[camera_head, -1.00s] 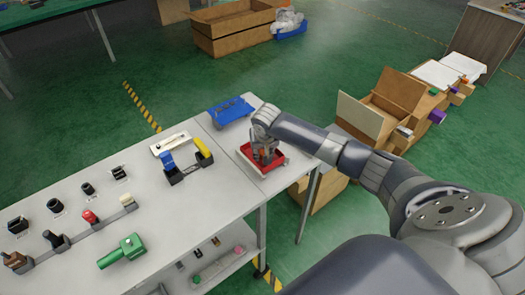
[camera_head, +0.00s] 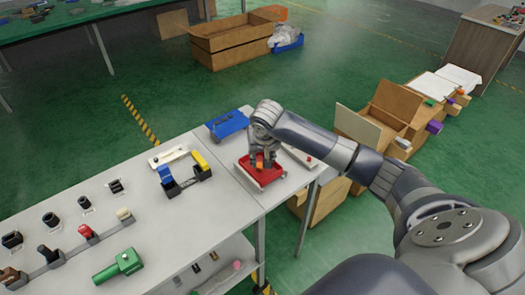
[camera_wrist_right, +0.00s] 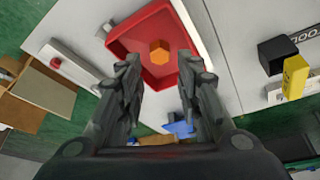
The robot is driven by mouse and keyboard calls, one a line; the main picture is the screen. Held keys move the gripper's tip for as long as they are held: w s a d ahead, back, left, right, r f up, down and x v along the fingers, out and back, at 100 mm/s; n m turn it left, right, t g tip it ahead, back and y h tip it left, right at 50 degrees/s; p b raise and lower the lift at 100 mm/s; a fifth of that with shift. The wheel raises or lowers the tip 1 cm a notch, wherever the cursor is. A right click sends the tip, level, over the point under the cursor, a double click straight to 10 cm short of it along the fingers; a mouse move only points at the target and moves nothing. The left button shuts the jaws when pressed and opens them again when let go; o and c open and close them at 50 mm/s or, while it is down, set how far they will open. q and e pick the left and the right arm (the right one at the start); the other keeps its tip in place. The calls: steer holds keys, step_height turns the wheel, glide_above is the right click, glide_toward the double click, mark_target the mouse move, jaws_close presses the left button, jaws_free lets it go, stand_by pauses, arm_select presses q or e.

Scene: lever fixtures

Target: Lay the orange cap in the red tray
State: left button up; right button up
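The orange cap (camera_wrist_right: 159,51) lies on the floor of the red tray (camera_wrist_right: 135,30) in the right wrist view. In the head view, the red tray (camera_head: 262,177) sits on the right part of the grey table, and the orange cap (camera_head: 260,160) shows small below my fingers. My right gripper (camera_wrist_right: 159,64) is open, its fingers spread on either side of the cap with visible gaps. In the head view, my right gripper (camera_head: 262,154) is above the tray. My left gripper is not in view.
A blue tray (camera_head: 227,123) stands behind the red tray. A black fixture with blue and yellow levers (camera_head: 184,178) is to its left. A green part (camera_head: 118,266) and several knobs are further left. An open cardboard box (camera_head: 385,115) stands beyond the table at right.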

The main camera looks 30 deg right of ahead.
steer(key=v, duration=0.5)
steer(key=shift+w, duration=0.1)
stand_by(0.3)
